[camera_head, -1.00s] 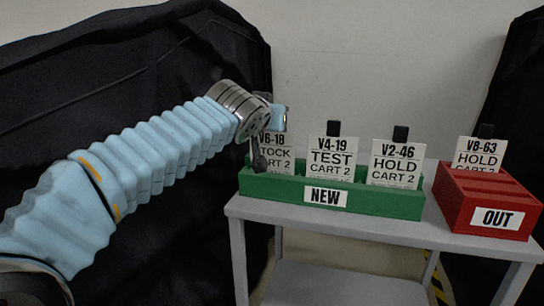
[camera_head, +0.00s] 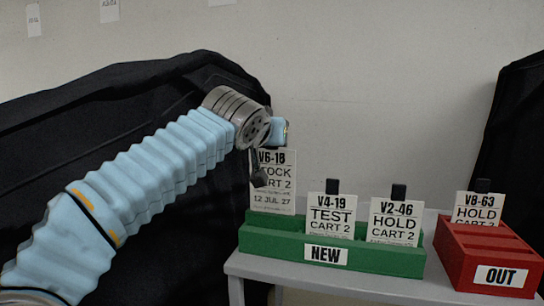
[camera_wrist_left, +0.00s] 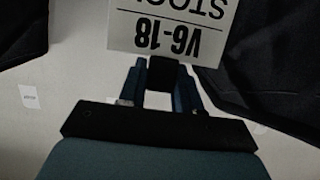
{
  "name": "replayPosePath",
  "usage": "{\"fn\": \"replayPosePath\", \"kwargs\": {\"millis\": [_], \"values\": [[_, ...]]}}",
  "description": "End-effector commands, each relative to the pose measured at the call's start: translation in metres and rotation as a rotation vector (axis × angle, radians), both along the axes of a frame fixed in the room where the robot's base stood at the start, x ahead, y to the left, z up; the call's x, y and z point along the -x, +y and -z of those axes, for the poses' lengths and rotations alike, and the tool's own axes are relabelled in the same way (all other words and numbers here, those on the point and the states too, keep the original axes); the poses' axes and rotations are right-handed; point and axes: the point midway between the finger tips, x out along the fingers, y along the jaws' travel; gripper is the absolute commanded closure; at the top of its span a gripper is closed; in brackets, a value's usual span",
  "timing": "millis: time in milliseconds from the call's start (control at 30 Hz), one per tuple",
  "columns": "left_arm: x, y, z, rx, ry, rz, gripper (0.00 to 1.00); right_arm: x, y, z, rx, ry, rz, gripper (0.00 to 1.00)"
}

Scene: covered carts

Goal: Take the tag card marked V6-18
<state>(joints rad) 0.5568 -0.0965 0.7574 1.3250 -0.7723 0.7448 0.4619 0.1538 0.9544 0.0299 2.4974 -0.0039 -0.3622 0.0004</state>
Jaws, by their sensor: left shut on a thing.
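The tag card marked V6-18 (camera_head: 274,187) hangs upright in the head view, its lower edge just at or above the left end of the green NEW holder (camera_head: 385,258). My left gripper (camera_head: 262,158) is shut on the card's dark top tab, partly hidden behind my wrist. In the left wrist view the card (camera_wrist_left: 165,32) shows upside down, with its black tab (camera_wrist_left: 161,73) between the fingers. Cards V4-19 (camera_head: 330,214) and V2-46 (camera_head: 394,221) stand in the green holder. My right gripper is not in view.
A red OUT holder (camera_head: 455,258) with card V8-63 (camera_head: 477,207) stands at the right of the grey cart top (camera_head: 330,283). Black covers (camera_head: 120,95) rise at the left and right. The wall above the holders is clear.

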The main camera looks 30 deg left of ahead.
Motion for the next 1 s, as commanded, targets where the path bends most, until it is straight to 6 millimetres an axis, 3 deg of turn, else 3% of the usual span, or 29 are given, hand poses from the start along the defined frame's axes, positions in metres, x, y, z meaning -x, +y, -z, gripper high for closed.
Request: {"fn": "replayPosePath", "kwargs": {"millis": [100, 300, 500, 1000], "values": [[0.0, 0.0, -0.023, 0.001, -0.001, 0.001, 1.0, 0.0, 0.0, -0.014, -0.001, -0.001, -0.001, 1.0], [0.0, 0.0, -0.043, 0.001, 0.0, 0.0, 1.0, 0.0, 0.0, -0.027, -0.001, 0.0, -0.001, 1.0], [-0.001, -0.001, -0.057, 0.0, -0.002, 0.003, 1.0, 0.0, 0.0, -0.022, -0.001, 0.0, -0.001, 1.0], [0.0, -0.001, -0.063, 0.0, 0.0, 0.002, 1.0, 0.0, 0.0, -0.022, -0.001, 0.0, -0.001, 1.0]]}}
